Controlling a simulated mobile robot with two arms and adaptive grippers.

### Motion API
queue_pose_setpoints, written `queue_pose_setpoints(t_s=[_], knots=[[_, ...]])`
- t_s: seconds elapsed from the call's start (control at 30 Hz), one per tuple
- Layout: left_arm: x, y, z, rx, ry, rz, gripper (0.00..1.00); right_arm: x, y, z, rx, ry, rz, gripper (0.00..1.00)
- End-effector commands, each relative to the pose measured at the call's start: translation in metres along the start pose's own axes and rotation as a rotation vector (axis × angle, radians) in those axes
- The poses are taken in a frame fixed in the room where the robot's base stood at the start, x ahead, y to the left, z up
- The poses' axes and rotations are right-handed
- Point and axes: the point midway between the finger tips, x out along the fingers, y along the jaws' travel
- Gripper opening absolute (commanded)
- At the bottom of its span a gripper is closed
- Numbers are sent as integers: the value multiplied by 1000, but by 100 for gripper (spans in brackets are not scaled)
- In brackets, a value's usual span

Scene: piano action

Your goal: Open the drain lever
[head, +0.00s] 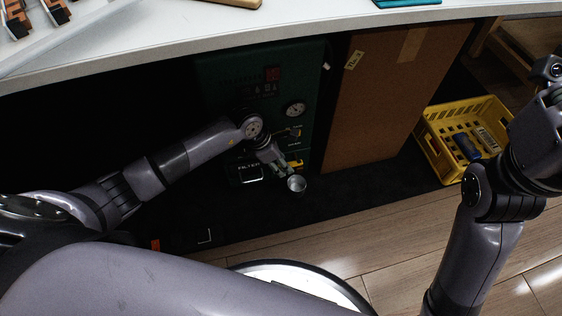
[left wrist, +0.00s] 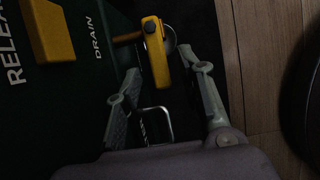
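The yellow drain lever (left wrist: 158,60) shows in the left wrist view beside the word DRAIN on a dark green panel. Its pivot is at its upper end, on a brass-coloured fitting, and its arm points down toward my gripper. My left gripper (head: 287,172) is in front of the lower right of the green machine (head: 222,112) in the head view. Its two fingers are apart, one on each side of the lever's arm in the left wrist view. I cannot tell whether either finger touches the lever. My right gripper is out of view; only the right arm shows.
A silver cup-like part (head: 296,184) is just below my left gripper. A yellow block (left wrist: 48,30) is on the panel near RELEASE. A brown board (head: 385,95) and a yellow crate (head: 440,165) stand to the right. The white bench top (head: 190,32) overhangs the machine.

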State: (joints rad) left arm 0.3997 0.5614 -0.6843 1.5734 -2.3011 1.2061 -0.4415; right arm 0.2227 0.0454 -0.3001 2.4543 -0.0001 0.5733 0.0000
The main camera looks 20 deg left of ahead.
Motion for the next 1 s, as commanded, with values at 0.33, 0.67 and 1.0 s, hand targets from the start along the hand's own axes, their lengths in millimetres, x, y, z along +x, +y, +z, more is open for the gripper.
queue_pose_setpoints(t_s=[0.33, 0.67, 1.0], knots=[[0, 0, 0, 0, 0, 0, 18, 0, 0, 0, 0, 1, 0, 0], [0, 0, 0, 0, 0, 0, 0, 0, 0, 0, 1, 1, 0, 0], [-2, -1, 0, -15, 0, 6, 0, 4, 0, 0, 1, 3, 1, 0]])
